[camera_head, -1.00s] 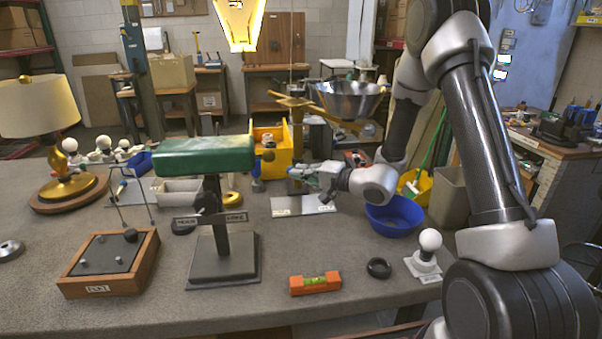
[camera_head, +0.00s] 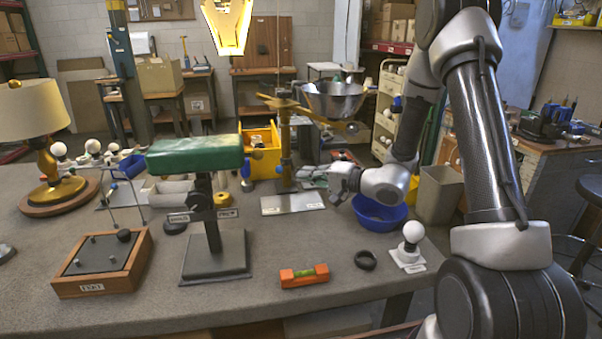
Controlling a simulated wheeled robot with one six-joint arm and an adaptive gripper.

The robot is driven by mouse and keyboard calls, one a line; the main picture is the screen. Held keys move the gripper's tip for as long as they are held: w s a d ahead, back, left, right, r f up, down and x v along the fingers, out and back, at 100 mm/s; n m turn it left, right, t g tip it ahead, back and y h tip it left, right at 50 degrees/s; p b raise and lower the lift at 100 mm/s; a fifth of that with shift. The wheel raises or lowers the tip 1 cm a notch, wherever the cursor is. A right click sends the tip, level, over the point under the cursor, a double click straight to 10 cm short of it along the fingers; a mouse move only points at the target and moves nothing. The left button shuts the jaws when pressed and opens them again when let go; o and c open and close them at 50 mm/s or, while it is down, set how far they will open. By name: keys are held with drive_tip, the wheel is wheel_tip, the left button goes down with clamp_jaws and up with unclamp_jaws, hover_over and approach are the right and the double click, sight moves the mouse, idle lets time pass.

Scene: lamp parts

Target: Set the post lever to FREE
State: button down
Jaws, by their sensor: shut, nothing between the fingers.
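A yellow post (camera_head: 286,140) with brass arms on top stands on a pale base plate (camera_head: 292,202) with a small label at each end, too small to read. My gripper (camera_head: 312,173) is shut and empty just right of this post, low above the plate. I cannot tell whether it touches the post, and any lever there is too small or hidden to make out. Nearer, a dark post (camera_head: 211,231) carries a green padded head (camera_head: 195,153). A two-part label plate (camera_head: 228,213) crosses it, beside a black knob (camera_head: 199,202); its words are blurred.
A blue bowl (camera_head: 380,213) stands below and right of my gripper. A metal bowl (camera_head: 333,99) sits above it. A yellow bin (camera_head: 262,160) is behind the post.

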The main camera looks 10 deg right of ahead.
drive_tip(key=s+d, duration=0.1)
drive_tip(key=s, duration=0.4)
drive_tip(key=shift+s+d+r, duration=0.35)
drive_tip(key=shift+d+r, duration=0.05)
